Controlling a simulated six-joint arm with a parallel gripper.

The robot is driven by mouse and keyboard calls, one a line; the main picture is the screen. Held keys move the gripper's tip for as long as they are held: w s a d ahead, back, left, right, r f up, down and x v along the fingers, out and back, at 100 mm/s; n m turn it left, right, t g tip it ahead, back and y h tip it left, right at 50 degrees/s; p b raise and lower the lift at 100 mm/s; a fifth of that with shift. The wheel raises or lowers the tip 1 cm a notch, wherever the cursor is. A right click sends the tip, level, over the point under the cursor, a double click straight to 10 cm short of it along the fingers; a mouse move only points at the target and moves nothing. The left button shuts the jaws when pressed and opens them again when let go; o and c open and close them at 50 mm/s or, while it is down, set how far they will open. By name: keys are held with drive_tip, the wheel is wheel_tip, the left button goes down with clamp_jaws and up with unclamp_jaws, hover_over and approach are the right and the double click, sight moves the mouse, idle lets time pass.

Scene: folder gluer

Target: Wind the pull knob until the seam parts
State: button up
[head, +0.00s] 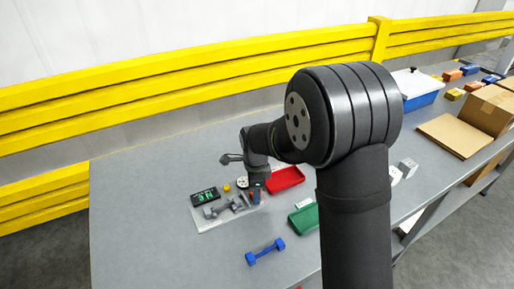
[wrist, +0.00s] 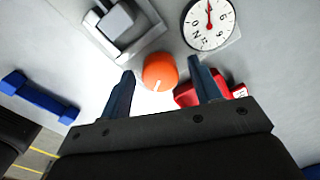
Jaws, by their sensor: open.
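An orange round knob (wrist: 159,71) with a white pointer line shows in the wrist view, probably the pull knob. My gripper (wrist: 161,66) is open, one dark blue finger on each side of the knob in that picture. I cannot tell whether the fingers touch it. In the head view my gripper (head: 256,183) points down over the right part of a light panel (head: 214,225). The knob is hard to make out there. No seam can be made out in either view.
A white dial (wrist: 208,24) with a red needle and a grey switch (wrist: 118,20) flank the knob. A red tray (head: 287,179), green tray (head: 304,220) and blue dumbbell-shaped piece (head: 265,251) lie around the panel.

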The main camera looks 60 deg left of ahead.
drive_tip(key=n, duration=1.4)
drive_tip(key=shift+s+d+n, duration=0.1)
drive_tip(key=shift+n, duration=0.8)
drive_tip(key=n, duration=0.5)
drive_tip(key=shift+f, duration=0.2)
drive_tip(key=n, duration=0.7)
wheel_tip(320, 180, up, 20)
drive_tip(key=m, duration=0.5)
drive_tip(key=shift+w, duration=0.4)
drive_tip(key=shift+f, duration=0.1)
